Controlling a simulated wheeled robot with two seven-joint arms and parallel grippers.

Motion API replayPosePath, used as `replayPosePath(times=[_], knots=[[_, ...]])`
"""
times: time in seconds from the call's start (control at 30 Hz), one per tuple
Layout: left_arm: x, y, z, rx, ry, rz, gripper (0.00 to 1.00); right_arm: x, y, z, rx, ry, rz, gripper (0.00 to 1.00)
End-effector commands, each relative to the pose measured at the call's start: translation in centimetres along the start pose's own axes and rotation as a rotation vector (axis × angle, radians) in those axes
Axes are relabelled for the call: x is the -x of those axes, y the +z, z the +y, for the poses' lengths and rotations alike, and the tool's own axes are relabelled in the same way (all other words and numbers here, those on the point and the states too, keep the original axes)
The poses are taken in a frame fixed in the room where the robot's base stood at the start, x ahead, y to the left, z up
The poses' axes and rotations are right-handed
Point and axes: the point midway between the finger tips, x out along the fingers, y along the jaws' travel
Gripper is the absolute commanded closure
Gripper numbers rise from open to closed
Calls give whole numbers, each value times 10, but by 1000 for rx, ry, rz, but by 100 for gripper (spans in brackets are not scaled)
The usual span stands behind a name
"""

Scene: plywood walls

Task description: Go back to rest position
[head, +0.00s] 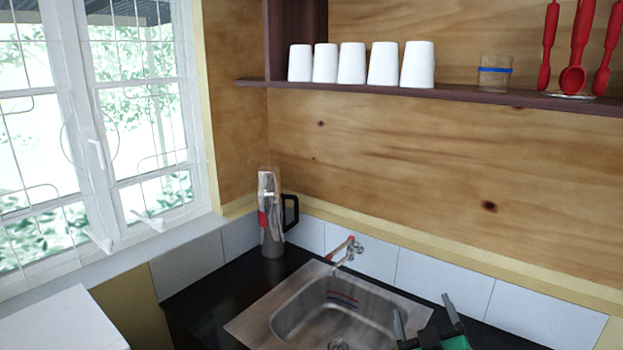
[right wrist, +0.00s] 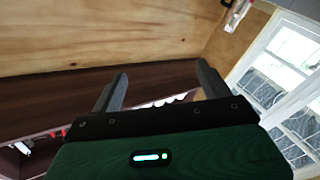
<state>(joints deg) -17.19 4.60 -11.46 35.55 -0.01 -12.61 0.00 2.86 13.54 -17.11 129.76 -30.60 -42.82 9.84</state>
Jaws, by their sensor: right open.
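My right gripper (head: 425,318) shows at the bottom right of the head view, over the right edge of the sink. Its two fingers point up and stand apart. In the right wrist view, my right gripper (right wrist: 160,88) is open, with nothing between its fingers. Behind it are a plywood wall and a dark shelf. My left gripper is not in the head view.
A metal sink (head: 250,322) with a tap (head: 346,252) is set in the black counter (head: 205,300). A flask (head: 270,215) stands in the corner. Several white cups (head: 351,64), a glass (head: 493,75) and red utensils (head: 573,78) are on the shelf (head: 460,95). A window (head: 140,110) is at left.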

Motion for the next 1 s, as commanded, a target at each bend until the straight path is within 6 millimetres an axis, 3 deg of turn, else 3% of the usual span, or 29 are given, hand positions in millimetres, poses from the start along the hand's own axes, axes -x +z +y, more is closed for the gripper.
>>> replayPosePath(times=[0.03, 0.1, 0.2, 0.33, 0.5, 0.8, 1.0], knots=[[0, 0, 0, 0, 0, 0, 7, 16, 30, -7, -31, -25, -107, 21], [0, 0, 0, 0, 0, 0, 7, 39, 68, -16, -67, -63, -256, 21], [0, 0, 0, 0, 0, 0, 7, 81, 118, -30, -114, -126, -467, 21], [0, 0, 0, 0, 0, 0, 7, 145, 169, -48, -161, -217, -724, 21], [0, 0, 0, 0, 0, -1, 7, 218, 206, -63, -198, -325, -975, 21], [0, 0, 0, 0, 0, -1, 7, 320, 229, -78, -236, -486, -1281, 21], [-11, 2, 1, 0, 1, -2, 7, 304, 289, -110, -229, -485, -1285, 21]])
